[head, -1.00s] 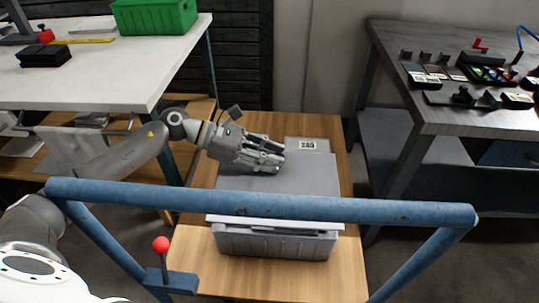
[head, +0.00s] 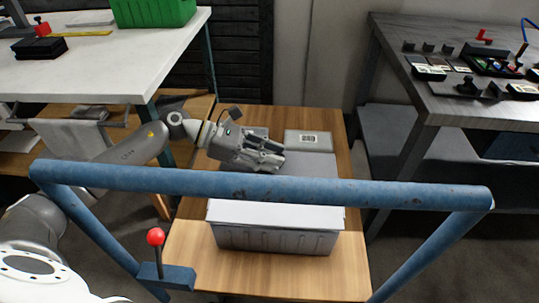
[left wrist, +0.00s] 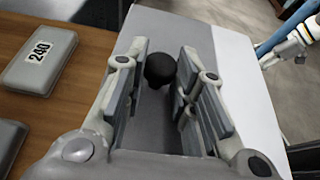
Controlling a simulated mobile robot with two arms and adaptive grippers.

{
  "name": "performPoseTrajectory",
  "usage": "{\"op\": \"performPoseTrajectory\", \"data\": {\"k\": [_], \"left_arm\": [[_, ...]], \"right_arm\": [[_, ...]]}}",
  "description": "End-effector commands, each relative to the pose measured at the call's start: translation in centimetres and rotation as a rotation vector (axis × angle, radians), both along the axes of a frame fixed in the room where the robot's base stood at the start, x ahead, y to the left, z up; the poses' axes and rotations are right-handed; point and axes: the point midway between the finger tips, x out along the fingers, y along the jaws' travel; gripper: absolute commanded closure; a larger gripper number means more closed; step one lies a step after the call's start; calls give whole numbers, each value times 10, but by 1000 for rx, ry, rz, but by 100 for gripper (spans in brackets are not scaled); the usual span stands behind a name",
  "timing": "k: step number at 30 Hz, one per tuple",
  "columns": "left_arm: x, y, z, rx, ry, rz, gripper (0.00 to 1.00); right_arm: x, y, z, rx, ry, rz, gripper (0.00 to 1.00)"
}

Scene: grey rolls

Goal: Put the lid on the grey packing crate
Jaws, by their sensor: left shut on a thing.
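The grey packing crate (head: 275,241) stands on a wooden surface beyond a blue rail. Its ribbed front wall shows below the rail. The flat grey lid (head: 315,165) lies over the crate, with its front edge near the crate's front rim; I cannot tell whether it is fully seated. The rail hides its middle. My left gripper (head: 270,158) is over the lid's far left part. In the left wrist view, its fingers (left wrist: 163,92) are shut on the lid's black round knob (left wrist: 160,68). The lid (left wrist: 170,22) spreads beneath them.
A grey box with a number label (head: 308,148) lies behind the lid. The blue rail (head: 260,184) crosses in front, with a red-knobbed lever (head: 155,237) at left. A white table (head: 100,70) and a dark workbench (head: 460,100) flank the wooden surface (head: 195,240).

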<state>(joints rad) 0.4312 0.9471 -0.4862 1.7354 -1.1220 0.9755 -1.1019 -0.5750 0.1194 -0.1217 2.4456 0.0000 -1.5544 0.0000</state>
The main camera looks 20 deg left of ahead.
Motion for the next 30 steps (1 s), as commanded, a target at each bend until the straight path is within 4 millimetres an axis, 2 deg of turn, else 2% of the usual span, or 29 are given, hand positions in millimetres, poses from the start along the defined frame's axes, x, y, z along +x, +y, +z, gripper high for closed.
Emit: {"op": "performPoseTrajectory", "data": {"k": [3,14,15,20,30], "left_arm": [[0,0,-8,-1,0,0,100],[0,0,-8,-1,0,0,100],[0,0,-8,-1,0,0,72],[0,0,-8,0,0,0,52],[0,1,-9,1,0,0,50]], "right_arm": [[-2,-1,-3,0,-3,0,59],[-3,-1,0,0,-3,-1,59],[-3,-1,0,0,-3,-1,59],[-3,-1,0,0,-3,0,59],[-3,-1,0,0,-4,-1,59]]}}
